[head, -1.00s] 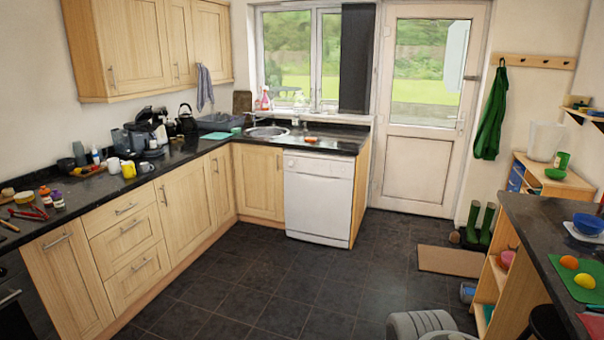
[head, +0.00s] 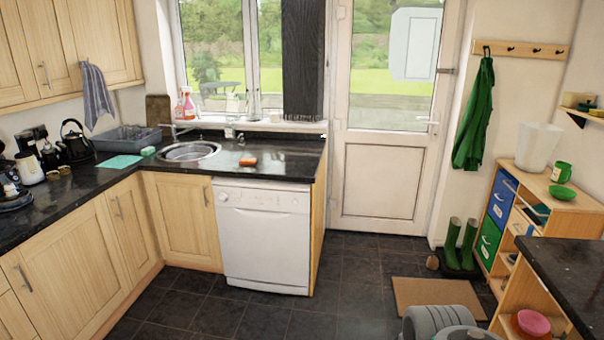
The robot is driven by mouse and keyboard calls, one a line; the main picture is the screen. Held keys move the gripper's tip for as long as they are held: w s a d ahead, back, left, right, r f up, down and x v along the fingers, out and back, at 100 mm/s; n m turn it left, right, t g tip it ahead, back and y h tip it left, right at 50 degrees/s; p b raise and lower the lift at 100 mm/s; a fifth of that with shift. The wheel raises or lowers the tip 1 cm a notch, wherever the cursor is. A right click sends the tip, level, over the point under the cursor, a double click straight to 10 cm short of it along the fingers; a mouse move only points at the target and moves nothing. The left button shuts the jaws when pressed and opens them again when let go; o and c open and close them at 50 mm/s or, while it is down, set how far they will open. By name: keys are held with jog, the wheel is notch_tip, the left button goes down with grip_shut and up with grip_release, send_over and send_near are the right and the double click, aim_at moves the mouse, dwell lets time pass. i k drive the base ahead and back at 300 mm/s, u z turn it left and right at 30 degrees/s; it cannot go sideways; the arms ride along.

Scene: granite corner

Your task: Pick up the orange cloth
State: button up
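A small orange thing, which looks like the folded orange cloth (head: 248,161), lies flat on the black worktop (head: 285,166). It is to the right of the round sink (head: 190,152) and above the white dishwasher (head: 264,235). Nothing covers it. My gripper is not in view; only a grey rounded part of my own body shows at the bottom edge, right of the middle.
A teal cloth (head: 119,161) and a grey basin (head: 128,138) are left of the sink. Dark tiled floor (head: 250,311) lies open before the dishwasher. A doormat (head: 437,296), green boots (head: 461,246) and a wooden unit (head: 548,185) are at the right.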

aim_at(249, 161)
jog(key=u, duration=0.15)
jog(key=i, duration=2.5)
jog(key=u, duration=1.1)
jog(key=i, duration=1.95)
jog(key=u, duration=0.6)
